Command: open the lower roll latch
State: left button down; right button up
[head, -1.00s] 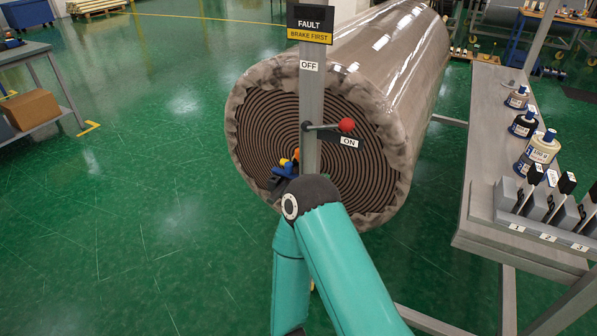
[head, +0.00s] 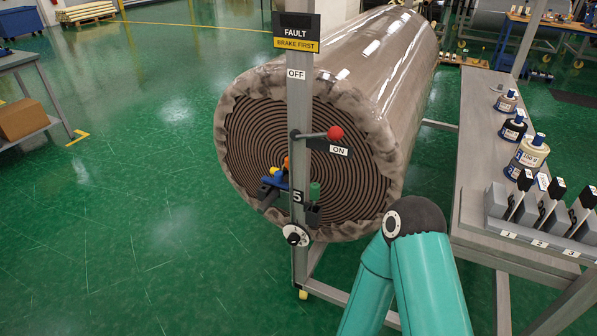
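A large wrapped roll (head: 375,70) lies behind a grey post, its dark spiral end facing me. A lever with a red ball (head: 335,133) sticks out to the right from the post, at the ON label (head: 339,151); an OFF label (head: 296,74) is higher up. Lower on the post is a cluster of small blue, yellow and orange parts (head: 274,179), with a green knob (head: 314,190) beside it. A round black-and-white dial (head: 296,235) sits below the number 5. I cannot tell which part is the lower latch. My teal arm shows at bottom right; neither gripper is in view.
A FAULT / BRAKE FIRST sign (head: 297,33) tops the post. At right, a grey bench (head: 470,170) carries several bottles and a rack of numbered grey holders (head: 535,215). A shelf with a cardboard box (head: 22,119) is at far left. The green floor left of the roll is clear.

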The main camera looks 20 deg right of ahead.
aim_at(278, 181)
jog(key=i, duration=0.95)
